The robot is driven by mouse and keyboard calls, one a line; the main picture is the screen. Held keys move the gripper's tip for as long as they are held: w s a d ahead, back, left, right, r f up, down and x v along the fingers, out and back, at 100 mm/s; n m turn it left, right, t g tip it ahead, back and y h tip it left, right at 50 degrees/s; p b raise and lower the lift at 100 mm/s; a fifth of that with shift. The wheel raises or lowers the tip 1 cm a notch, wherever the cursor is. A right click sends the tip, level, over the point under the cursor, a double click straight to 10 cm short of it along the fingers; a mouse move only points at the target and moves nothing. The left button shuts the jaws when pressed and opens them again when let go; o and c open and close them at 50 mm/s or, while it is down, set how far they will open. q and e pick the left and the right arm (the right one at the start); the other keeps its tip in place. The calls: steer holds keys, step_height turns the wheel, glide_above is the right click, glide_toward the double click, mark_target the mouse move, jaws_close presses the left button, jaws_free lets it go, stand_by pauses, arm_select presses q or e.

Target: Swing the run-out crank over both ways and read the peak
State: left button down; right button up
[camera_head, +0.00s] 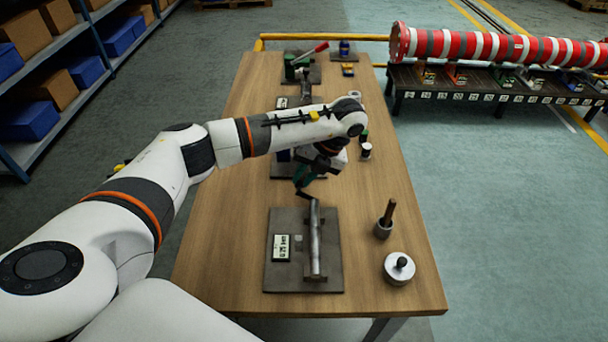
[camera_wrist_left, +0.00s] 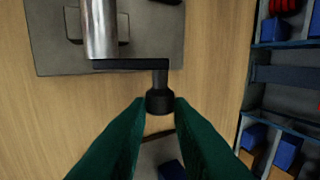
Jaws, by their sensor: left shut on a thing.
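The run-out fixture is a dark plate (camera_head: 332,278) near the front of the wooden table, carrying a silver shaft (camera_head: 315,245). A black crank (camera_head: 307,195) sits on the shaft's far end; in the left wrist view its arm (camera_wrist_left: 125,65) runs sideways from the shaft (camera_wrist_left: 100,30) to a black knob (camera_wrist_left: 159,78). My left gripper (camera_head: 300,182), with green fingers, is shut on the knob (camera_wrist_left: 160,101). A small display (camera_head: 282,248) lies on the plate left of the shaft; its digits are too small to read surely. My right gripper is not in view.
Right of the plate stand a round silver weight (camera_head: 398,268) and a cup with a brown handle (camera_head: 385,220). More fixtures stand farther back, partly behind my left arm. A shelf with blue bins (camera_head: 33,115) is at left.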

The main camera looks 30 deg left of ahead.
arm_select(q)
steer(key=shift+d, duration=0.1)
steer(key=c, duration=1.3)
jaws_free()
steer(key=v, duration=1.2)
steer(key=shift+p, duration=0.35)
